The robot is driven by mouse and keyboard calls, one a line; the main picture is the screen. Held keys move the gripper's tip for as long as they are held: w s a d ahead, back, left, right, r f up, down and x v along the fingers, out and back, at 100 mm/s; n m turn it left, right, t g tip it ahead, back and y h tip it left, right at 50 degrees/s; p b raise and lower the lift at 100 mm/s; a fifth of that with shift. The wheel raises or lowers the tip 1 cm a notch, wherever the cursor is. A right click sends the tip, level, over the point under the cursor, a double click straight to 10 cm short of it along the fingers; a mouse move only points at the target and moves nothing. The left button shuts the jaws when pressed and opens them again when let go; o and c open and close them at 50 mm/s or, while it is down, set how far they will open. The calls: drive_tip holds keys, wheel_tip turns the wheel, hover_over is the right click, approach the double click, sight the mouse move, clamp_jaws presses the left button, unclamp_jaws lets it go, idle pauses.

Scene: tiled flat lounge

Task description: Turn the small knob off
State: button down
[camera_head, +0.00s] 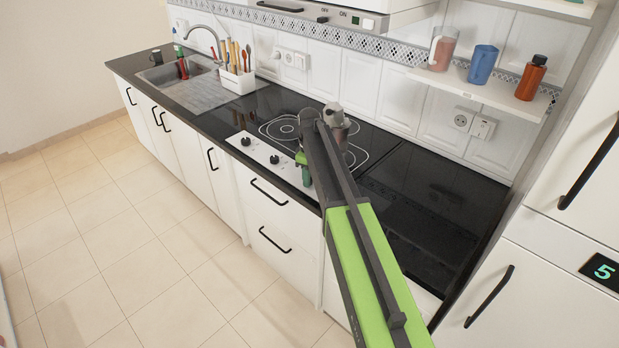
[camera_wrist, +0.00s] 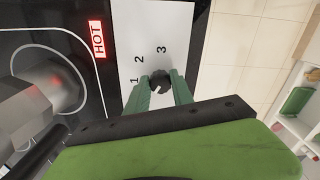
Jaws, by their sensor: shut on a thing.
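The small knob (camera_wrist: 159,82) is black and round, on a white control panel (camera_wrist: 165,30) marked 1, 2 and 3 in the wrist view. My gripper (camera_wrist: 160,90) has its green fingers on both sides of the knob and is shut on it. In the head view my gripper (camera_head: 303,160) reaches down to the panel at the stove's front edge, and my arm hides this knob. Two other black knobs (camera_head: 260,149) show on the panel to its left.
A metal pot (camera_head: 335,115) stands on the black cooktop (camera_head: 285,105), close to my arm; a red HOT sign (camera_wrist: 97,39) shows there. A utensil holder (camera_head: 238,82) and sink (camera_head: 178,72) are at the left. A shelf (camera_head: 480,88) holds a pitcher, cup and bottle.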

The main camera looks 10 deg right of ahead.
drive_tip(key=shift+w+d, duration=0.1)
idle(0.3)
drive_tip(key=c, duration=1.1)
unclamp_jaws()
wheel_tip(320, 180, up, 17)
drive_tip(key=p, duration=1.7)
drive_tip(key=shift+r, duration=0.2)
